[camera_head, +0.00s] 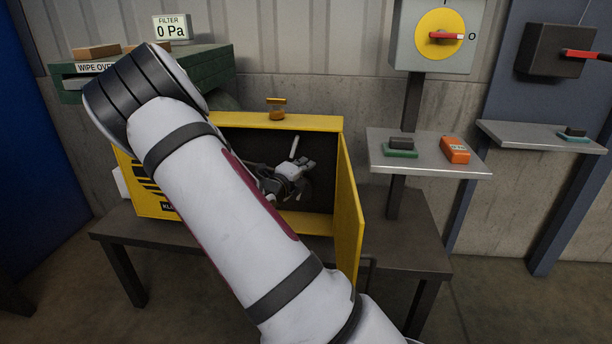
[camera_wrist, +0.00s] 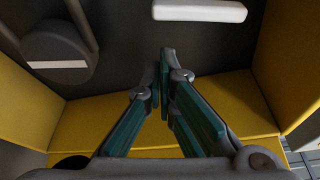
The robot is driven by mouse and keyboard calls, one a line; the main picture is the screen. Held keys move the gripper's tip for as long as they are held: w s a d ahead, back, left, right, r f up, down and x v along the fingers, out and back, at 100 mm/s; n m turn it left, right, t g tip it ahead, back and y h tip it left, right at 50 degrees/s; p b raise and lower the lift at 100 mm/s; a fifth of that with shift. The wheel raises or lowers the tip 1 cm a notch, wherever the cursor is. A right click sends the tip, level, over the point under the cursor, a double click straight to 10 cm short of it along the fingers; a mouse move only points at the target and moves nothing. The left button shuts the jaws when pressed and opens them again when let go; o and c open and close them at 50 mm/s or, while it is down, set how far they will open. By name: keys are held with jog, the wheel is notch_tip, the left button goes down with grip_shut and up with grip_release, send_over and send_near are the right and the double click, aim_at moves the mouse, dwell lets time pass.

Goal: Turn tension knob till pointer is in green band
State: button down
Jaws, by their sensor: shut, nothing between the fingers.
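My gripper (camera_wrist: 163,80) is inside an open yellow box, with its teal-padded fingers brought together and empty in the wrist view. A dark round disc with a white bar across it (camera_wrist: 60,60) is up and left of the fingertips, apart from them. A pale rounded bar (camera_wrist: 200,11) is at the top, above the fingertips. I cannot tell whether either is the tension knob. No pointer or green band can be made out.
The box's yellow door (camera_head: 347,220) stands open at the right. The box sits on a dark table (camera_head: 420,250). A small amber object (camera_head: 276,108) stands on top. A grey shelf (camera_head: 425,165) holds an orange item (camera_head: 455,149); a red-handled switch (camera_head: 440,37) is above.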

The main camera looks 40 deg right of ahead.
jog(key=shift+w+a+r, duration=0.35)
jog(key=shift+w+a, duration=0.1)
jog(key=shift+w, duration=0.3)
jog(key=shift+w+a+r+m+b, duration=0.1)
jog(key=shift+w+a+m+b, duration=0.35)
jog(key=shift+b, duration=0.55)
jog(key=shift+w, duration=0.1)
jog(key=shift+d, duration=0.1)
